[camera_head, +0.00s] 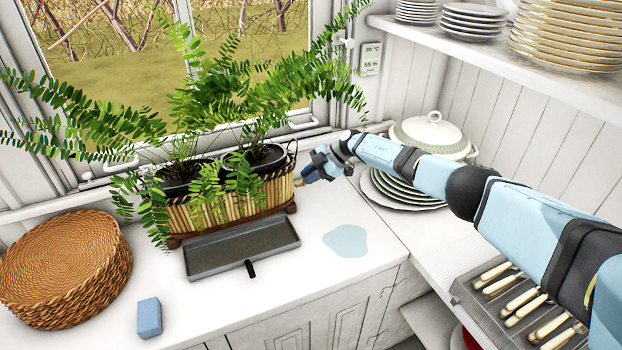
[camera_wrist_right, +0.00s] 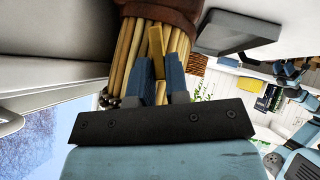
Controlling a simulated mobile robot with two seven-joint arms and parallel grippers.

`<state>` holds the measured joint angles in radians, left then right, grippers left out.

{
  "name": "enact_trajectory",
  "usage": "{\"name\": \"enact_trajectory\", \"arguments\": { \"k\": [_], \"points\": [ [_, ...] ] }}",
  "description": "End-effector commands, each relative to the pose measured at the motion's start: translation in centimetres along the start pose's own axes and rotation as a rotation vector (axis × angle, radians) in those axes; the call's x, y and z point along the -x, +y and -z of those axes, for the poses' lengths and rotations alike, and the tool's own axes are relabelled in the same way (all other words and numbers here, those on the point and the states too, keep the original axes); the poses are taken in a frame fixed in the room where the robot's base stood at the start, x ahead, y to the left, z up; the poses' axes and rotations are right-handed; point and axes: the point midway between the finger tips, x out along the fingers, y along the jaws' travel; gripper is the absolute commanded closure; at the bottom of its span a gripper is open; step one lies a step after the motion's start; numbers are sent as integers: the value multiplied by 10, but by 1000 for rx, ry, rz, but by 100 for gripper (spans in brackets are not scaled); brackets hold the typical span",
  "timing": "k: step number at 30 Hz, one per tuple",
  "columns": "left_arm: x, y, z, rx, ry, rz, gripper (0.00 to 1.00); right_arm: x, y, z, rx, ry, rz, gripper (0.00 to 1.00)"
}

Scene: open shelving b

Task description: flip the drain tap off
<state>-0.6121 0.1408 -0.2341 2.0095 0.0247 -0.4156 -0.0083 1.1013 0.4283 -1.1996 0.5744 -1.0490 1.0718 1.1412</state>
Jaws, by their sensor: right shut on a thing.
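The bamboo planter trough (camera_head: 225,208) with two potted ferns stands on the white counter below the window. A small yellow lever, which looks like the drain tap (camera_head: 298,183), sticks out at the trough's right end. My right gripper (camera_head: 303,179) reaches it from the right. In the right wrist view the blue fingers (camera_wrist_right: 160,80) are shut on the yellow tap lever (camera_wrist_right: 156,42), in front of the bamboo slats. The tap's base is hidden. A grey drip tray (camera_head: 240,250) lies in front of the trough.
A pale blue puddle (camera_head: 346,241) lies on the counter right of the tray. A blue sponge (camera_head: 149,317) and wicker mats (camera_head: 65,268) are at the left. Plates with a lidded tureen (camera_head: 431,135) stand behind my right arm; a cutlery tray (camera_head: 480,310) is below it.

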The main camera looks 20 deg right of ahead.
Motion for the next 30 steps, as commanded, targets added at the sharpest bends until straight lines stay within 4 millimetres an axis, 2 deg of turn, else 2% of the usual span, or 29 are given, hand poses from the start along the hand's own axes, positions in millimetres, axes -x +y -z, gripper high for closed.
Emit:
{"name": "enact_trajectory", "arguments": {
  "k": [1, 8, 18, 24, 30],
  "points": [
    [-9, 0, -13, 6, -5, -1, 57, -5, 2, -4, -24, 0, 24, 100],
    [-29, 3, -33, 49, -23, -8, 57, -7, 7, -6, -132, -1, 131, 100],
    [-45, 8, -36, 14, 46, -9, 57, -6, 14, -6, -235, 0, 234, 100],
    [-44, 5, -40, -8, 55, -14, 57, -5, 16, -4, -265, 0, 264, 100],
    [-42, 7, -33, -1, 72, -21, 57, -3, 17, -3, -274, 0, 274, 100]
  ]
}}
